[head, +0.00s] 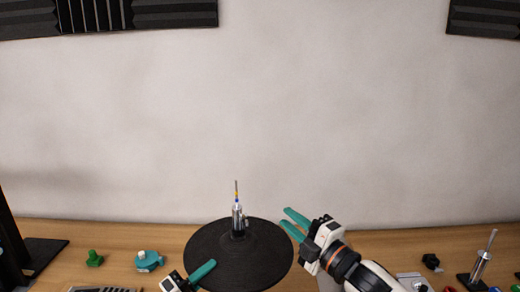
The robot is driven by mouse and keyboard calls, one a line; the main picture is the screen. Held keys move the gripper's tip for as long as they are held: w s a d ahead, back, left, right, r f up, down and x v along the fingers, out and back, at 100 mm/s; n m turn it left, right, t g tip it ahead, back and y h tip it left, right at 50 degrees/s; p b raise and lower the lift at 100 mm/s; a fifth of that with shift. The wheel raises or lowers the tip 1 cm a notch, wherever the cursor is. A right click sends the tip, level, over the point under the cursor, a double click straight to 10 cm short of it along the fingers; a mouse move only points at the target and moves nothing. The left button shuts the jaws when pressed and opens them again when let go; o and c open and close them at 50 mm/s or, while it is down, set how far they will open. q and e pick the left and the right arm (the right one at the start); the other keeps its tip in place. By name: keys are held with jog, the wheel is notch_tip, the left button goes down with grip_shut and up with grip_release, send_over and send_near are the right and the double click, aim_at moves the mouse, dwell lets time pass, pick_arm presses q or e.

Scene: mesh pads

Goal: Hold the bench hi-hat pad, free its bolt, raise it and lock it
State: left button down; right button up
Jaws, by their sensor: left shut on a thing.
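The hi-hat pad (262,262) is a round black disc above the front middle of the bench. A silver clutch with its bolt (238,218) stands at its centre, and a thin rod with yellow and blue bands (236,193) rises out of it. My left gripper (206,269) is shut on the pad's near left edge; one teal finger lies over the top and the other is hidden.
On the wooden bench (110,240) are a green knob (94,258) and a teal clamp-like part (149,261) at left. At right are a small black block (431,262) and a metal rod on a stand (483,260). A black upright (12,240) stands far left.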

aim_at(248, 222)
jog(key=a+f+m, duration=0.1)
jog(key=a+m, duration=0.1)
jog(key=a+f+m+h, duration=0.1)
jog(key=a+m, duration=0.1)
jog(key=a+f+m+g, duration=0.1)
jog(key=a, duration=0.1)
jog(key=shift+w+a+f+m, duration=0.25)
jog(key=shift+a+f+m, duration=0.05)
jog(key=shift+f+m, duration=0.1)
jog(key=m, duration=0.6)
jog(key=shift+w+a, duration=0.1)
jog(key=m, duration=0.5)
jog(key=shift+w+a, duration=0.1)
jog(key=shift+w, duration=0.05)
jog(key=shift+x, duration=1.95)
jog(key=shift+c, duration=0.2)
